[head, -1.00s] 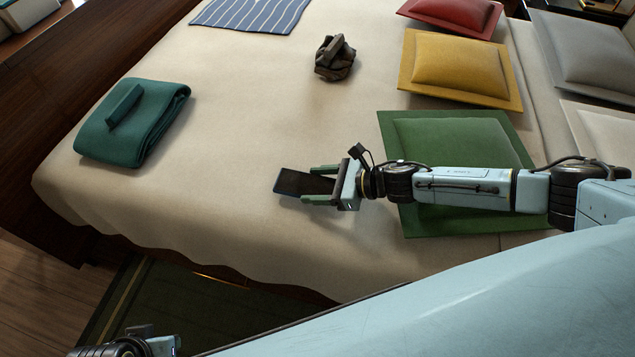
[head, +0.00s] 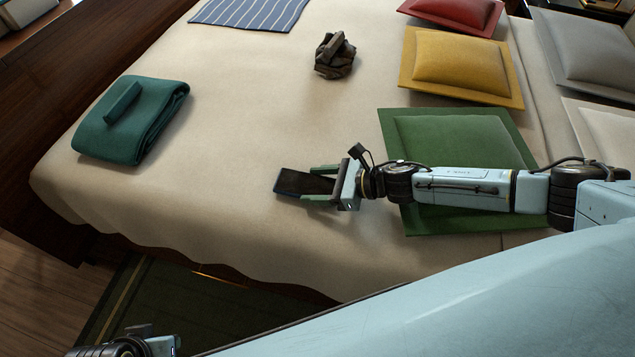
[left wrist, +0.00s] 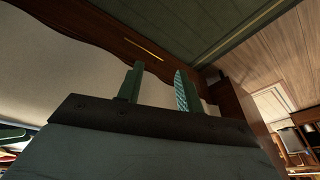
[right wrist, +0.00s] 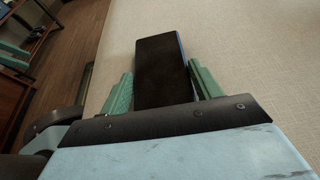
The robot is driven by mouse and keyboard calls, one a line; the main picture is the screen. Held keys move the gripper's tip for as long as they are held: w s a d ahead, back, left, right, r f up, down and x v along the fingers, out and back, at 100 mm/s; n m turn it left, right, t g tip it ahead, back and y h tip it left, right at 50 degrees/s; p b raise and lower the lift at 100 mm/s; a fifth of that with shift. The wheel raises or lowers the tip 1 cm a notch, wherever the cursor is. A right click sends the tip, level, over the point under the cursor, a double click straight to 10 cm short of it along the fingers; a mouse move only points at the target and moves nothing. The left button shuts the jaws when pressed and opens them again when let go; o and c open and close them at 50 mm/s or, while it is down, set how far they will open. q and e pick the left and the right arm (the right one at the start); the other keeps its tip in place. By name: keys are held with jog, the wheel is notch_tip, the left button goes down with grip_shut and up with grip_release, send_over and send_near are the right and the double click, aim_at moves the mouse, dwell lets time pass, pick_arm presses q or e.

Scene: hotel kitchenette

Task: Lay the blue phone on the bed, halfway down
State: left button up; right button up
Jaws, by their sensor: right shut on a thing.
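The blue phone (head: 303,185) has a dark face and a thin blue edge, which shows in the right wrist view (right wrist: 163,70). My right gripper (head: 316,184) is shut on the phone, with one green finger along each side. The phone sticks out past the fingertips over the cream bed (head: 230,190), near its front side and left of the green pillow. I cannot tell whether it touches the cover. My left gripper (left wrist: 158,75) is empty, its two fingers apart, low beside the bed; only part of that arm shows at the bottom left of the head view.
A folded teal blanket (head: 150,125) with a small teal bar on it lies at the bed's left end. A brown crumpled bundle (head: 335,60) and a striped blue cloth (head: 250,12) lie farther back. Green (head: 455,140), yellow (head: 460,65) and red (head: 455,10) pillows are at right.

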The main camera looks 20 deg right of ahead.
aim_at(317, 187)
pick_arm(q)
jog(key=shift+f, duration=0.15)
pick_arm(e)
jog(key=shift+f, duration=0.1)
jog(key=o, duration=1.3)
jog(key=shift+r, duration=0.25)
notch_tip(317, 187, up, 9)
jog(key=p, duration=0.4)
jog(key=shift+f+p, duration=0.2)
jog(key=shift+p, duration=0.1)
pick_arm(q)
jog(key=s+a+f, duration=0.1)
jog(key=a+f, duration=0.3)
jog(key=f, duration=0.4)
jog(key=shift+f+g+y, duration=0.15)
jog(key=shift+g+y, duration=0.15)
pick_arm(e)
jog(key=shift+r, duration=0.45)
pick_arm(q)
jog(key=shift+s+a, duration=0.1)
jog(key=shift+s, duration=0.05)
